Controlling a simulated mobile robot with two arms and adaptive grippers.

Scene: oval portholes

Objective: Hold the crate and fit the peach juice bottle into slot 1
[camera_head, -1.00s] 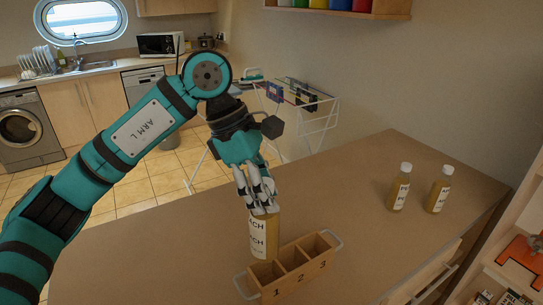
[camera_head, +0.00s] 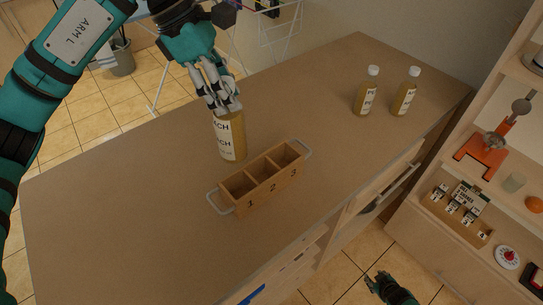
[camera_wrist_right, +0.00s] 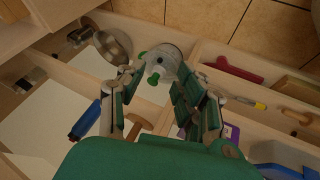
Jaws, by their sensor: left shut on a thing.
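The peach juice bottle (camera_head: 230,138), yellow with a white label, is upright in the head view. My left gripper (camera_head: 226,105) is shut on its top. The bottle is just behind the slot 1 end of the wooden crate (camera_head: 270,188), outside the slots; I cannot tell if its base touches the counter. The crate has three empty-looking slots, numbered 1 to 3 from the left, and a metal handle at each end. My right gripper (camera_head: 388,290) is low at the right, off the counter and away from the crate. The right wrist view shows its fingers (camera_wrist_right: 172,98) apart and empty.
Two similar white-capped bottles (camera_head: 366,92) (camera_head: 406,92) stand at the counter's back right. Open drawers (camera_wrist_right: 145,20) with a pan (camera_wrist_right: 114,47) and tools lie under my right gripper. A shelf unit (camera_head: 430,235) stands right. The counter (camera_head: 120,210) left of the crate is clear.

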